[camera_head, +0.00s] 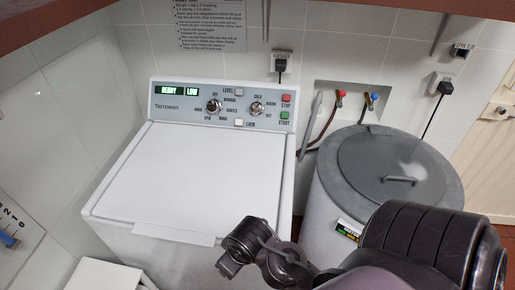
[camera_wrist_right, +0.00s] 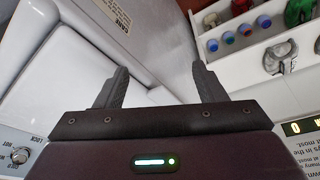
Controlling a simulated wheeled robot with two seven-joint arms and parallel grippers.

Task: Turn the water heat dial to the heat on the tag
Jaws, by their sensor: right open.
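The water heat dial (camera_head: 256,108) is the right-hand knob on the washer's control panel, with cold, warm and hot marks around it. Its pointer is too small to read. A knob with HOT and LOCK lettering, apparently the same dial, shows at the lower left of the right wrist view (camera_wrist_right: 20,155). My right gripper (camera_wrist_right: 158,82) is open, with nothing between its fingers. In the head view it (camera_head: 228,264) is in front of the washer, well short of the panel. I cannot make out a tag naming a heat. My left gripper is not in view.
The white washer (camera_head: 195,180) has its lid closed. A left knob (camera_head: 214,106), red stop (camera_head: 286,98) and green start (camera_head: 285,115) buttons share its panel. A lidded grey drum (camera_head: 330,190) stands right. The wrist view shows a shelf (camera_wrist_right: 250,60) with several bottles.

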